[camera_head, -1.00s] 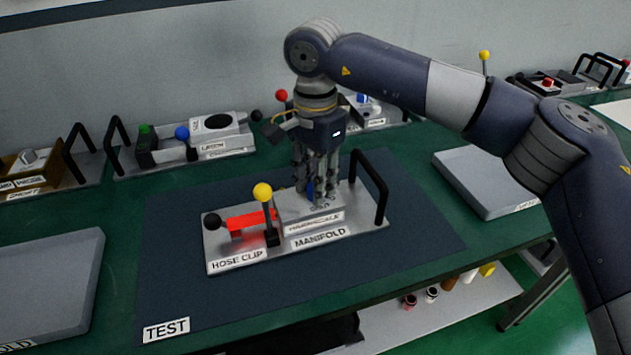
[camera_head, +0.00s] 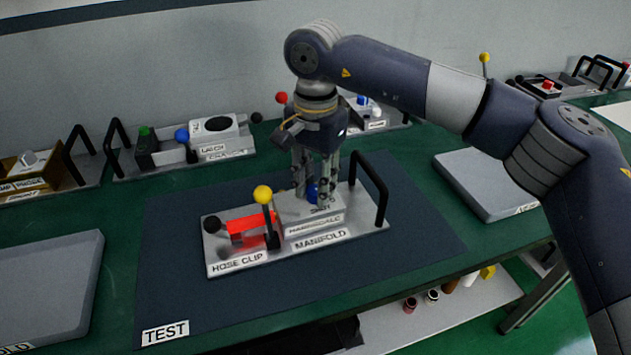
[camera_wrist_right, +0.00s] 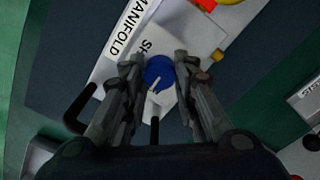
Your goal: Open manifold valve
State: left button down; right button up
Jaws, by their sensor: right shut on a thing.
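The manifold unit (camera_head: 345,233) is a light metal plate on the dark test mat. It carries a red hose clip (camera_head: 250,224), a lever with a yellow ball (camera_head: 262,194), a black ball at the left and a black handle at the right. The blue valve knob (camera_head: 312,190) sits on the grey block, partly hidden by my right gripper (camera_head: 318,196). In the right wrist view, the round blue knob (camera_wrist_right: 159,72) with a pale pointer lies between the fingertips of my right gripper (camera_wrist_right: 159,66), which points straight down and is shut on it. My left gripper is out of view.
Grey slabs stand at the left (camera_head: 45,285) and right (camera_head: 487,180) of the dark mat (camera_head: 190,290). Fixtures with black handles line the back of the green bench, including a latch unit (camera_head: 218,138). The mat's front part is clear.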

aim_at(315, 190)
jog(key=o, duration=1.1)
notch_tip(315, 190, up, 12)
jog(key=shift+r, duration=0.1)
